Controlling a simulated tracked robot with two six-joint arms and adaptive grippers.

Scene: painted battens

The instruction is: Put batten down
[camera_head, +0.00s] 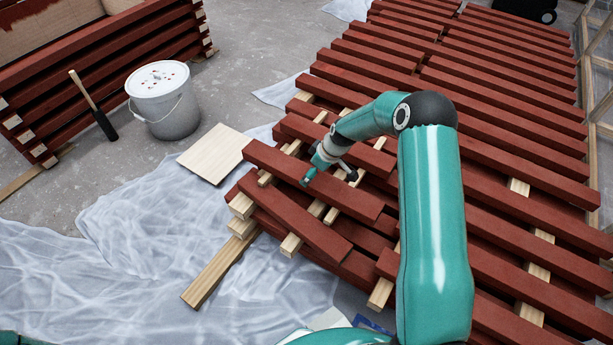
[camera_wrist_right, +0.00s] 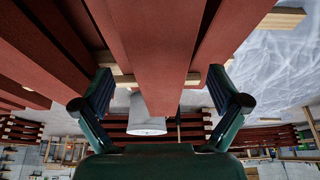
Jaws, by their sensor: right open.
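A dark red batten (camera_head: 270,163) lies slantwise on top of pale wooden cross strips at the near left of the batten stack. My right gripper (camera_head: 328,177) is over this batten in the head view. In the right wrist view a red batten (camera_wrist_right: 155,45) runs between the two fingers of my right gripper (camera_wrist_right: 160,78). The fingers are open, with a gap on both sides of the batten. Another red batten (camera_head: 303,226) lies askew just nearer. My left gripper is not in view.
Many red battens (camera_head: 500,85) lie in layers on pale strips to the right. Crumpled sheeting (camera_head: 140,240) covers the floor there. A second batten stack (camera_head: 110,60) stands behind.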

